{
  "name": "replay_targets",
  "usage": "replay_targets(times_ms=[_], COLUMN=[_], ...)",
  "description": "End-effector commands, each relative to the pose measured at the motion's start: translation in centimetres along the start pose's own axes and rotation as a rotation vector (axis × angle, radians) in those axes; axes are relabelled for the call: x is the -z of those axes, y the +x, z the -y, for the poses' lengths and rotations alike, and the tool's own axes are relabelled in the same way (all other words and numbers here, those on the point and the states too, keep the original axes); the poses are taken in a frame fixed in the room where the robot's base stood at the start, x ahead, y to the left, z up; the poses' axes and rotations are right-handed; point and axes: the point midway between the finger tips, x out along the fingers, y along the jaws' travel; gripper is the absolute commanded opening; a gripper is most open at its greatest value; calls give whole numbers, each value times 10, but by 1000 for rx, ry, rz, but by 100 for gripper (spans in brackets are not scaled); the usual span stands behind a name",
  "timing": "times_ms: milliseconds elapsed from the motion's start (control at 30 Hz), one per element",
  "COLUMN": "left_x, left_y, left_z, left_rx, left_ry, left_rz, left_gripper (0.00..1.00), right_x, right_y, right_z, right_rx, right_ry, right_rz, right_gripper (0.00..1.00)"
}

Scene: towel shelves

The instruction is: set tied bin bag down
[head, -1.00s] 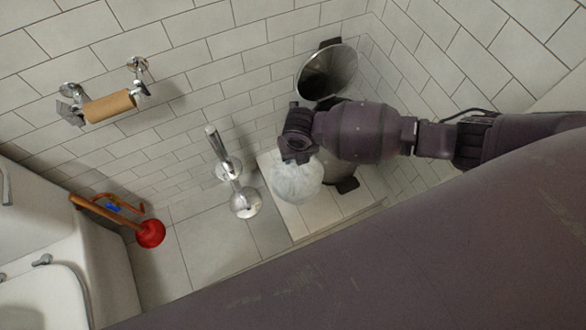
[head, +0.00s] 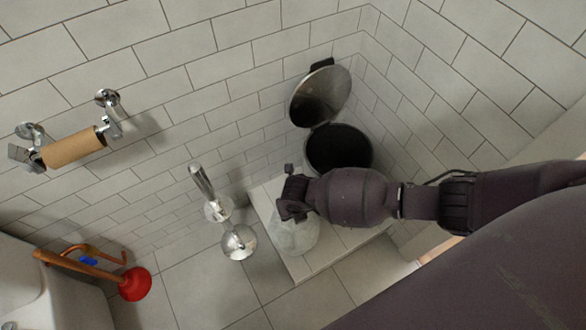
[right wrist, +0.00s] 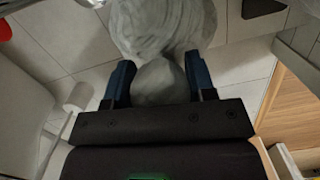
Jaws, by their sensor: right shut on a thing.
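The tied bin bag (head: 294,236) is a pale, translucent, rounded bundle. It hangs below my right gripper (head: 290,197) in the head view, over or at the tiled ledge; whether it touches the ledge is unclear. In the right wrist view, my right gripper (right wrist: 160,85) has its two fingers on either side of the bag's gathered neck, and the full bag (right wrist: 163,25) bulges beyond the fingertips. The open bin (head: 338,150) stands behind the gripper with its lid (head: 320,96) raised and a dark interior. My left gripper is not in view.
A chrome toilet brush stand (head: 239,242) is left of the bag. A red plunger (head: 134,285) is farther left by the toilet. A holder with an empty cardboard roll (head: 73,148) is on the wall. Bare floor tiles (head: 205,290) lie in front.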

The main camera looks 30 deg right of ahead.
Motion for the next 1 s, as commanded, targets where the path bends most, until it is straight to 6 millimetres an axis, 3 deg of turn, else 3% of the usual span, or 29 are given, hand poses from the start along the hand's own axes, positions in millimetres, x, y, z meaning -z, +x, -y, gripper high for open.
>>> replay_targets(times_ms=[33, 200, 700, 733, 900, 1000], left_x=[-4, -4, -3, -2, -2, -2], left_y=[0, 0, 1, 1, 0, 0], left_z=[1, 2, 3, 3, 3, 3], left_rx=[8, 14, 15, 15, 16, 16], left_ry=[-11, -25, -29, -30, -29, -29], left_rz=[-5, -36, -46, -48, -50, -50], left_gripper=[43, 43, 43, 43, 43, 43], right_x=[7, 8, 6, 6, 6, 6], right_y=[13, 29, 32, 33, 32, 32], right_z=[0, 0, 0, 0, 0, 0], right_rx=[0, 0, 0, 1, 1, 1], right_ry=[1, 0, 0, 0, 0, 0], right_rz=[-11, -8, -3, -5, -4, -4], right_gripper=[0, 0, 0, 52, 76, 76])
